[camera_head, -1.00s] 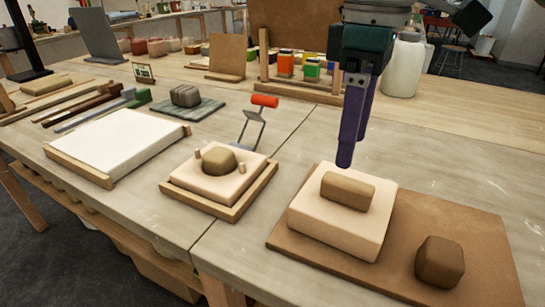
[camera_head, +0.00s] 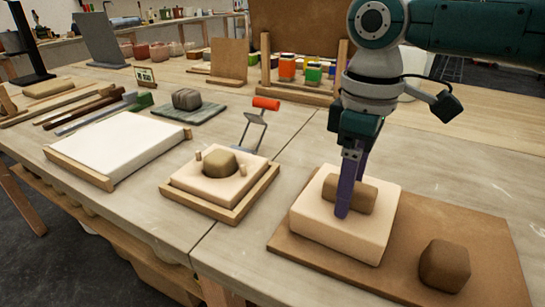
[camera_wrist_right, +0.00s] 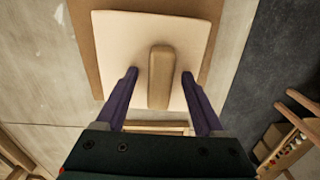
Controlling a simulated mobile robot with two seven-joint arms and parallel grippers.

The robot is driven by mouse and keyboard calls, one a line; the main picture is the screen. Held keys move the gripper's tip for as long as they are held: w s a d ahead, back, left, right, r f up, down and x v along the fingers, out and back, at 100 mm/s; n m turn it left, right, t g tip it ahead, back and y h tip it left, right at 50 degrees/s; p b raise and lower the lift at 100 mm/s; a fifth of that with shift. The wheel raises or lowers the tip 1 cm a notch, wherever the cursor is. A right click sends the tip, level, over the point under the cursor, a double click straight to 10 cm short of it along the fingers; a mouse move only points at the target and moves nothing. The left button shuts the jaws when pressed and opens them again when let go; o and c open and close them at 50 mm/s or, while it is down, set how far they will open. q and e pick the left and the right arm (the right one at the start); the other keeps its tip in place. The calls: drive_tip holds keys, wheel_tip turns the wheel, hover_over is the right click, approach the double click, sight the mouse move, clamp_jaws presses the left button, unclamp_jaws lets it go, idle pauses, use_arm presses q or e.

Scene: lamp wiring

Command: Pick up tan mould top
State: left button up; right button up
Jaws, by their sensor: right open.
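The tan mould top (camera_head: 322,228) is a thick cream-coloured square block with a brown handle bar (camera_head: 368,196) on its upper face. It lies on a brown board at the right of the table. My right gripper (camera_head: 347,208) is over the block with its purple fingers pointing down beside the handle. In the right wrist view the open fingers (camera_wrist_right: 159,78) stand on either side of the handle (camera_wrist_right: 160,75), with a gap on both sides. My left gripper is not in view.
The brown board (camera_head: 490,235) also carries a brown lump (camera_head: 444,265) at its right. To the left a mould half (camera_head: 205,185) with a brown lump (camera_head: 219,162) sits in a wooden tray. An orange-handled tool (camera_head: 265,104) lies behind it.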

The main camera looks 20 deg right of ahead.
clamp_jaws()
idle(0.5)
drive_tip(key=shift+r, duration=0.1)
idle(0.8)
